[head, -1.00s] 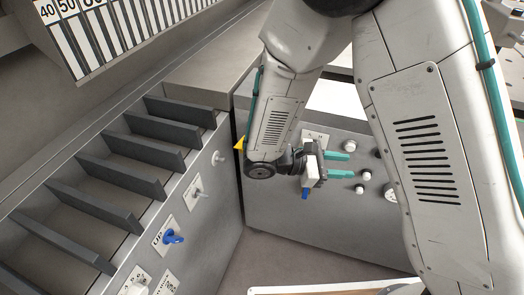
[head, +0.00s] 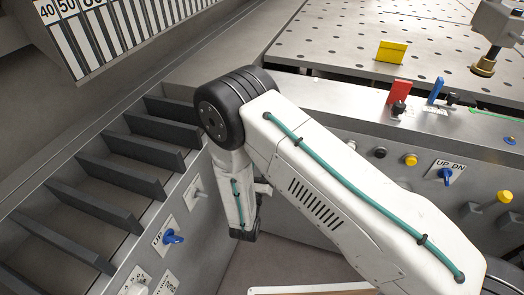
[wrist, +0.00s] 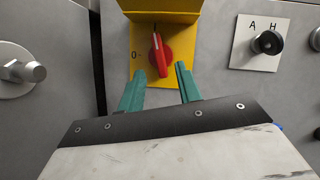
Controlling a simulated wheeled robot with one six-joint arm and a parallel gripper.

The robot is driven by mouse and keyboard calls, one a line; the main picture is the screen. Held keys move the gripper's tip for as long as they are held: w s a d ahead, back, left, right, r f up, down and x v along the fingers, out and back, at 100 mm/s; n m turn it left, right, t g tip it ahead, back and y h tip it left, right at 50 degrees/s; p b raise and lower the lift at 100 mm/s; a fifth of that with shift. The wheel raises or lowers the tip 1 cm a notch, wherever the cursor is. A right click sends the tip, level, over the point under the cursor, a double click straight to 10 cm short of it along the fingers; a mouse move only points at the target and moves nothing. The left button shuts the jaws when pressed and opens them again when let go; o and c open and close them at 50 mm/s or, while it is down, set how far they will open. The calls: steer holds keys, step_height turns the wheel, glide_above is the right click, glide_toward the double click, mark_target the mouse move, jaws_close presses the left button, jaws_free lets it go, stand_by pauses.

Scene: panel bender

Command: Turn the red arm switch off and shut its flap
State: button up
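In the wrist view the red switch (wrist: 158,55) is a rotary handle on a yellow plate (wrist: 141,75). Its handle stands nearly upright, tilted slightly, with a "0" mark to its left. The yellow flap (wrist: 160,12) is raised at the top of the plate and sticks out above the switch. My gripper (wrist: 160,72) is open, with one teal finger on each side of the handle's lower end. Both fingers look apart from the handle; their depth to it is hard to tell. In the head view my arm hides the switch, the flap and the fingers.
A black A/H knob (wrist: 267,42) is right of the plate; a metal bolt-like knob (wrist: 28,72) is left, beyond a panel gap. In the head view a blue switch (head: 172,237) is on the left panel. Red (head: 399,92) and blue (head: 436,90) upright pieces stand on the right ledge.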

steer(key=shift+x, duration=2.1)
jaws_close()
steer(key=shift+d+n, duration=0.1)
steer(key=shift+n, duration=0.4)
steer(key=shift+s+d+r+n+g+y, duration=0.15)
steer(key=shift+n+y, duration=0.6)
steer(key=shift+n, duration=0.75)
steer(key=shift+w+d+n+g+y, duration=0.1)
steer(key=shift+n+g+y, duration=0.1)
steer(key=shift+n+y, duration=0.95)
steer(key=shift+s+d+r+n+g+y, duration=0.15)
steer(key=shift+n+y, duration=0.25)
steer(key=shift+n, duration=1.45)
steer(key=shift+a+f, duration=0.1)
